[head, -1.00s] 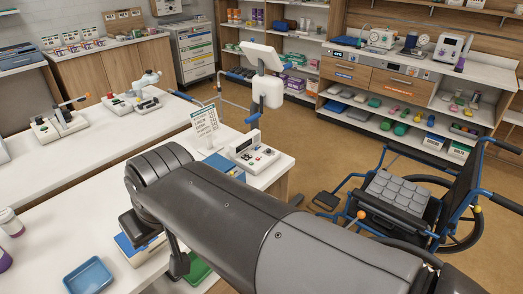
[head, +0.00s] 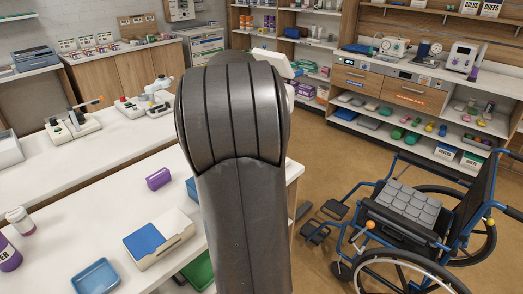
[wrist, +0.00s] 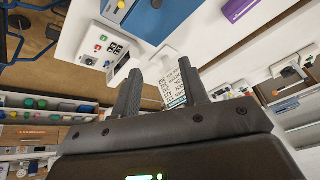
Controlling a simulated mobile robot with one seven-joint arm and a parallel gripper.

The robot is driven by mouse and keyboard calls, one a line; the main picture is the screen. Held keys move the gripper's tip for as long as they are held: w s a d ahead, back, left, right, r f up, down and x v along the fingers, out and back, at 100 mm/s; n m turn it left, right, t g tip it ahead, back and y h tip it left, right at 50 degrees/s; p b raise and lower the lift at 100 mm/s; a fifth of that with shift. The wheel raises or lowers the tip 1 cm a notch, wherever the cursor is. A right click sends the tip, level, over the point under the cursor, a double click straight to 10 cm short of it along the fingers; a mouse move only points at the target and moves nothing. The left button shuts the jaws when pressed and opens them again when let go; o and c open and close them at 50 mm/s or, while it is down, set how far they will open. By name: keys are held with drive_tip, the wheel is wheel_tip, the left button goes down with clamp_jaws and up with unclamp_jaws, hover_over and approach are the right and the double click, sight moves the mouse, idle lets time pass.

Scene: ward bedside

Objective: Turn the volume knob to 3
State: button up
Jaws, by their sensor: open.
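A white control unit (wrist: 102,45) with a small display and coloured buttons shows in the wrist view, upper left of my fingers. It sits on the white table. I cannot make out which of its small parts is the volume knob, nor its setting. My gripper (wrist: 160,88) is open and empty, with its two dark fingers apart from the unit. A printed card (wrist: 178,83) shows behind and between the fingers. In the head view my arm hides the unit, the card and my gripper.
A purple box (head: 158,178), a white box with a blue top (head: 158,238) and a blue tray (head: 95,275) are on the near table. Other devices (head: 72,122) stand on the counter behind. A wheelchair (head: 405,210) stands on the right, with open floor around it.

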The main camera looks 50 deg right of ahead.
drive_tip(key=s+d+f+m+g+h, duration=0.1)
drive_tip(key=d+f, duration=0.5)
drive_tip(key=d, duration=0.6)
drive_tip(key=s+d+f+m+g+h, duration=0.1)
drive_tip(key=d+f, duration=0.6)
drive_tip(key=d, duration=0.5)
drive_tip(key=x, duration=1)
drive_tip(key=shift+w+d+f, duration=0.1)
drive_tip(key=shift+w, duration=0.15)
clamp_jaws()
